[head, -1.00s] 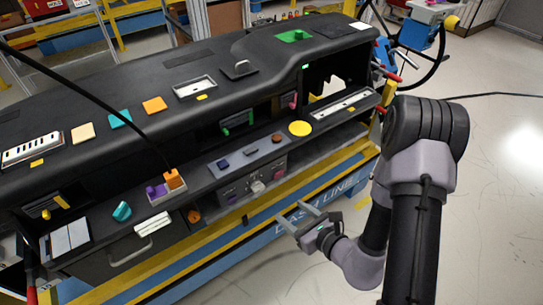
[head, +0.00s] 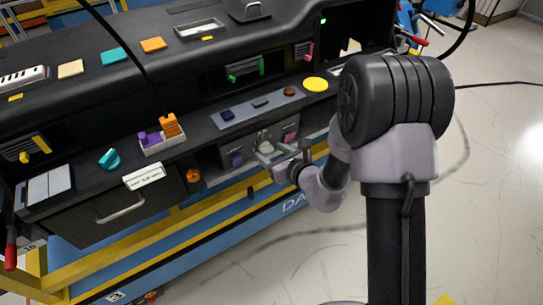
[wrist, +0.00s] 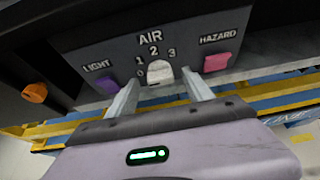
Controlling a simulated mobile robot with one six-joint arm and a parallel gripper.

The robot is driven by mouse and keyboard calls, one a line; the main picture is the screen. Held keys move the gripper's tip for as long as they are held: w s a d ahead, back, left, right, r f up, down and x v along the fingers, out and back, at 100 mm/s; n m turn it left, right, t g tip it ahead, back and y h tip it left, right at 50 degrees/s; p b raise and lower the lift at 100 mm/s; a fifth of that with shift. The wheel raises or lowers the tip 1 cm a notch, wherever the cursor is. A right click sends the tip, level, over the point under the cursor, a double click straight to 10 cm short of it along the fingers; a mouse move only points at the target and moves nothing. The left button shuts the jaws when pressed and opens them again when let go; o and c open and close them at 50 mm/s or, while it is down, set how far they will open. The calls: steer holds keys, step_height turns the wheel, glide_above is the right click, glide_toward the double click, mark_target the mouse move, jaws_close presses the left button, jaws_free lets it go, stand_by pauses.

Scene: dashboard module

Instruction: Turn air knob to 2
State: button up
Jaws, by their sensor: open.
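The pale air knob (wrist: 160,72) sits on the grey control panel (wrist: 75,45) under the word AIR, with the numbers 0, 1, 2 and 3 around it. I cannot tell clearly which number it points to. My gripper (wrist: 159,79) is open, one finger on each side of the knob's lower part; contact is not clear. In the head view my gripper (head: 268,153) is in front of the same panel (head: 233,150), and it partly hides the knob.
A purple LIGHT button (wrist: 107,86) is left of the knob, and a pink HAZARD button (wrist: 217,62) is right of it. An orange knob (wrist: 35,92) is further left.

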steer(key=shift+w+a, duration=0.1)
steer(key=shift+w, duration=0.05)
jaws_close()
steer(key=shift+p, duration=0.35)
steer(key=m+p, duration=0.1)
steer(key=m+g+y+p, duration=0.1)
steer(key=shift+w+d+y+p, duration=0.1)
steer(key=shift+d+y+p, duration=0.2)
steer(key=shift+p, duration=0.1)
steer(key=m+y+p, duration=0.2)
steer(key=m, duration=0.1)
steer(key=shift+w+d+f+g, duration=0.1)
steer(key=shift+w+f+g, duration=0.1)
steer(key=shift+g, duration=0.1)
steer(key=m+y, duration=0.1)
steer(key=m+p, duration=0.1)
steer(key=m, duration=0.1)
steer(key=shift+d+f+m+y, duration=0.15)
steer(key=shift+f+m+y, duration=0.15)
steer(key=shift+y, duration=0.1)
steer(key=shift+w+f+m+y, duration=0.15)
steer(key=shift+m+y, duration=0.2)
steer(key=shift+m, duration=0.45)
steer(key=shift+s+f+m+y, duration=0.1)
steer(key=shift+m+y, duration=0.25)
steer(key=shift+m, duration=0.45)
